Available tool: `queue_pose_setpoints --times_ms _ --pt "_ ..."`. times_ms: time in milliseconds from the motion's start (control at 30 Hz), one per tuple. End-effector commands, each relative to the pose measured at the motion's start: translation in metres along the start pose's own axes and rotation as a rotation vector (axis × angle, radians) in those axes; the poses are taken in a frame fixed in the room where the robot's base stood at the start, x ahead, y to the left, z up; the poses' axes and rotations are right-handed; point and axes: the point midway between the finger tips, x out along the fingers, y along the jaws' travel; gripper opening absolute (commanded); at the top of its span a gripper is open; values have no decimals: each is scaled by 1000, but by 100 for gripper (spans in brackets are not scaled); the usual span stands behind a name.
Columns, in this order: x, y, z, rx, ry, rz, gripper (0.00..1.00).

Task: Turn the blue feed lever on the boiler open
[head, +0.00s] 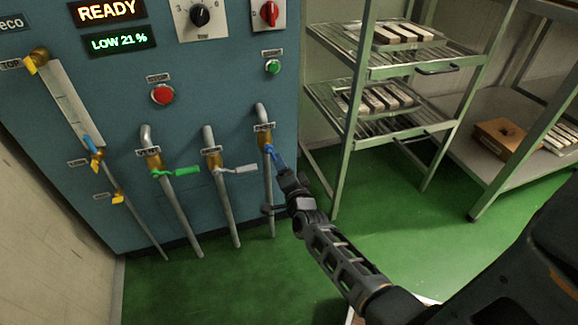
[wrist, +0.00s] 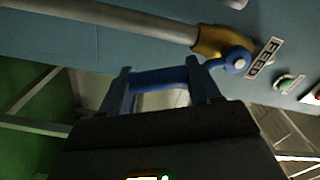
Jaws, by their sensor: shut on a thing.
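The blue feed lever (head: 277,158) is on the rightmost pipe of the blue boiler panel (head: 215,90). In the head view it slants down to the right from its brass valve (head: 264,132). In the wrist view the blue lever (wrist: 160,78) runs from the round hub beside the FEED label (wrist: 263,58) across between my fingers. My gripper (head: 284,172) is shut on the lever; its fingers (wrist: 158,84) stand on either side of the blue bar. The lever's free end is partly hidden by my gripper.
A green lever (head: 175,171) and a white lever (head: 235,169) sit on pipes to the left. The display (head: 118,42) reads LOW 21 %. A metal rack (head: 350,140) with trays of bars stands close on the right.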

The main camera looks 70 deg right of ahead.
Motion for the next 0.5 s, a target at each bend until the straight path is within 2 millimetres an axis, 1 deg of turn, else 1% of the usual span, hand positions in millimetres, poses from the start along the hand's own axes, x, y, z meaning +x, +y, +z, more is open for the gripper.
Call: queue_pose_setpoints --times_ms 33,200,500 --pt "0 2 5 44 -2 1 7" --pt "-1 1 16 186 -2 1 7" --pt "0 -2 29 362 -1 2 7"
